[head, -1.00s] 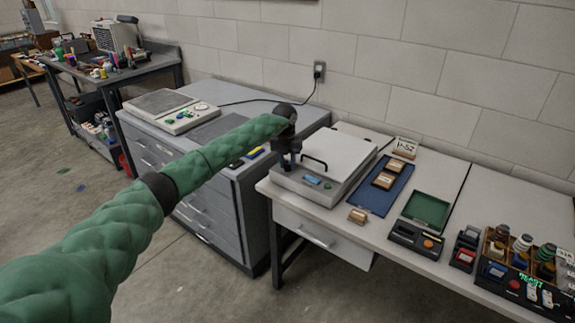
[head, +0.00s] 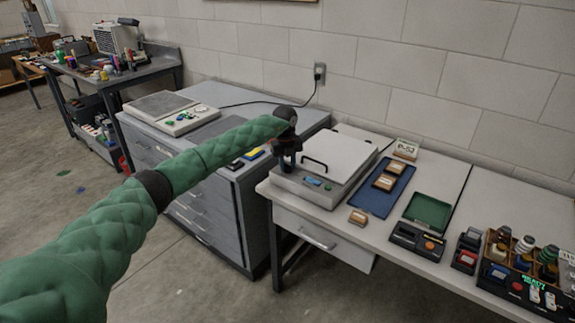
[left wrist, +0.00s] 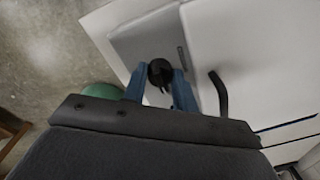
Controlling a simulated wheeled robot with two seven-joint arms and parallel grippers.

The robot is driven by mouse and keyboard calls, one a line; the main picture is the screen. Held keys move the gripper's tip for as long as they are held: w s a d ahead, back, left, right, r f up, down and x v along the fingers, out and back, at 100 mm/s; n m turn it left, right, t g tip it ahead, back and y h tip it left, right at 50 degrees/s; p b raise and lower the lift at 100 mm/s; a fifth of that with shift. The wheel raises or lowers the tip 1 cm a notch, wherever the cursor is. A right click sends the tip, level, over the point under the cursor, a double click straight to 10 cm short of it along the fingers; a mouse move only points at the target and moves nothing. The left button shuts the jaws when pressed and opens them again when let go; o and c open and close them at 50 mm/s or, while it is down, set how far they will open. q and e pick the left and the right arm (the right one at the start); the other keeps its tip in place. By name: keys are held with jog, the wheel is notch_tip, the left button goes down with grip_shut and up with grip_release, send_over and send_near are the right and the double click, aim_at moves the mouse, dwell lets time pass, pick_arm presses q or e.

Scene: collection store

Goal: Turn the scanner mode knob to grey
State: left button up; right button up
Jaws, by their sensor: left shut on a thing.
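The scanner (head: 296,185) is a low grey box with a pale lid (head: 335,155) and a black handle (head: 315,162) on the white table. A small blue panel (head: 313,182) shows on its front. In the left wrist view a dark round knob (left wrist: 160,72) sits on the scanner's grey top (left wrist: 150,42). My left gripper (head: 287,168) is at the scanner's left front corner. In the left wrist view its two blue fingers (left wrist: 160,88) are shut on the knob from both sides. The knob's marks and colour settings cannot be read. My right gripper is not in view.
A small wooden block (head: 358,217) lies near the front edge. Grey drawers (head: 200,205) stand at the left.

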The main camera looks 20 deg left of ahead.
aim_at(286, 164)
pick_arm(q)
jog(key=shift+r, duration=0.1)
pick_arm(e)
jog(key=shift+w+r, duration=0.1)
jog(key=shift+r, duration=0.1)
pick_arm(q)
jog(key=o, duration=1)
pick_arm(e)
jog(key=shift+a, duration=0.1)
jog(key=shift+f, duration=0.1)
pick_arm(q)
jog(key=shift+r, duration=0.1)
jog(key=r+b, duration=0.1)
jog(key=r, duration=0.2)
jog(key=r+b, duration=0.1)
jog(key=r, duration=0.3)
jog(key=shift+s+a+r, duration=0.1)
jog(key=shift+a+r, duration=0.1)
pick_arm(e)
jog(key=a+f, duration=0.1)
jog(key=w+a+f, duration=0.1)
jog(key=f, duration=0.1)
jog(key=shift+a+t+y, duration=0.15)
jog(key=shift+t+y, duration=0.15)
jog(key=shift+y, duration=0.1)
